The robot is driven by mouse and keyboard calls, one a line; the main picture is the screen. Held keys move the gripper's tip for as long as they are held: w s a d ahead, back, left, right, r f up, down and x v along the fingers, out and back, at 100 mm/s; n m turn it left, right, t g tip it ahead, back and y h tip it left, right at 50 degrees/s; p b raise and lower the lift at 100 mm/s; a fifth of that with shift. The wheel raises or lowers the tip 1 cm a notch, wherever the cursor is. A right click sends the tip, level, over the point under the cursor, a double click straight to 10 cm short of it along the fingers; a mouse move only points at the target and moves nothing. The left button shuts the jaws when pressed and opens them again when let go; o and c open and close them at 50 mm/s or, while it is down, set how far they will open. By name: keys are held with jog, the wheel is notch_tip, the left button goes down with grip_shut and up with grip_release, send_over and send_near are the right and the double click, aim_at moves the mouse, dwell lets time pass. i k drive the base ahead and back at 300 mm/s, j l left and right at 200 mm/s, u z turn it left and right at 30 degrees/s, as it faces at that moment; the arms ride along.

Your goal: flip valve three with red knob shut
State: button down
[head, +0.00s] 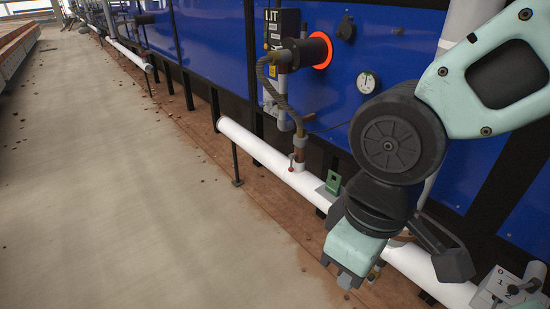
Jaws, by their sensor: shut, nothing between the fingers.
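A small valve with a red knob (291,158) sits on the white pipe (255,147), below a brass fitting and a hose. I cannot read a number on it or tell its lever position. My gripper (346,283) points down in front of the pipe, lower right of that valve and apart from it. Its fingers are small in view, shut and empty. A brass-coloured fitting (376,270) shows partly behind my gripper, and my arm hides the pipe there.
A numbered grey box (497,288) is at lower right.

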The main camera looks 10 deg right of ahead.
aim_at(291, 156)
jog(key=i+u, duration=0.3)
jog(key=i, duration=1.4)
